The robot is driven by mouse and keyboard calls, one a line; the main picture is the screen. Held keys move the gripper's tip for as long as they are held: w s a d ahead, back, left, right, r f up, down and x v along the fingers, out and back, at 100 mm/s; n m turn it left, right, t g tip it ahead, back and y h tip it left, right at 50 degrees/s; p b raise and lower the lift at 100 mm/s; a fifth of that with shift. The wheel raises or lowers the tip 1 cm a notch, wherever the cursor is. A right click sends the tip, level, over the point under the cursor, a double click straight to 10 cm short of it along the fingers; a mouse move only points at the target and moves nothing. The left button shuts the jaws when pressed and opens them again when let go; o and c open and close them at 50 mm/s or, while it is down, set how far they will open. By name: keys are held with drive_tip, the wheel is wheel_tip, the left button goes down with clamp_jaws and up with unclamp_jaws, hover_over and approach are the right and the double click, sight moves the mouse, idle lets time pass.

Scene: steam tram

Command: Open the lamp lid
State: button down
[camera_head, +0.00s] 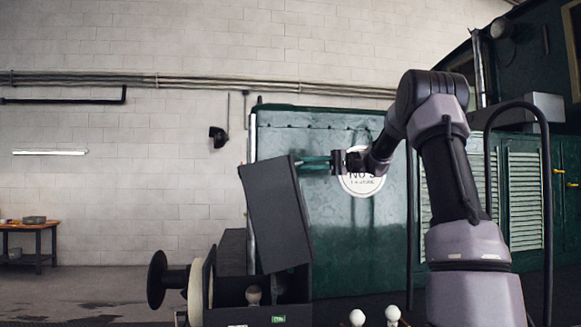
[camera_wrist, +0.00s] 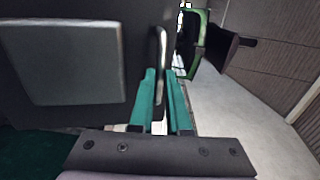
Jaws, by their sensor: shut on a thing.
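The lamp lid (camera_head: 275,215) is a dark grey panel. It stands raised and tilted above the lamp box (camera_head: 235,315), whose top is open. A small knob-like part (camera_head: 253,294) shows inside the box. My gripper (camera_head: 304,163) reaches in from the right at the lid's upper right edge. In the wrist view the lid (camera_wrist: 95,25) fills the left side, with a lighter rectangular plate on it.
The green tram body (camera_head: 330,240) with a round white sign (camera_head: 362,185) stands behind my arm. Two white knobs (camera_head: 357,317) rise at the bottom centre. A curved dark handrail (camera_head: 548,200) is at the right. A workbench (camera_head: 30,229) stands far left; the floor between is clear.

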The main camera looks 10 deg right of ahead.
drive_tip(key=shift+d+f+y, duration=0.15)
drive_tip(key=shift+d+y, duration=0.55)
drive_tip(key=shift+d, duration=0.9)
drive_tip(key=c, duration=0.9)
unclamp_jaws()
drive_tip(key=shift+d, duration=0.1)
drive_tip(key=d, duration=0.7)
drive_tip(key=d+f, duration=0.1)
drive_tip(key=d, duration=0.2)
drive_tip(key=shift+s+d, duration=0.25)
drive_tip(key=shift+d, duration=0.05)
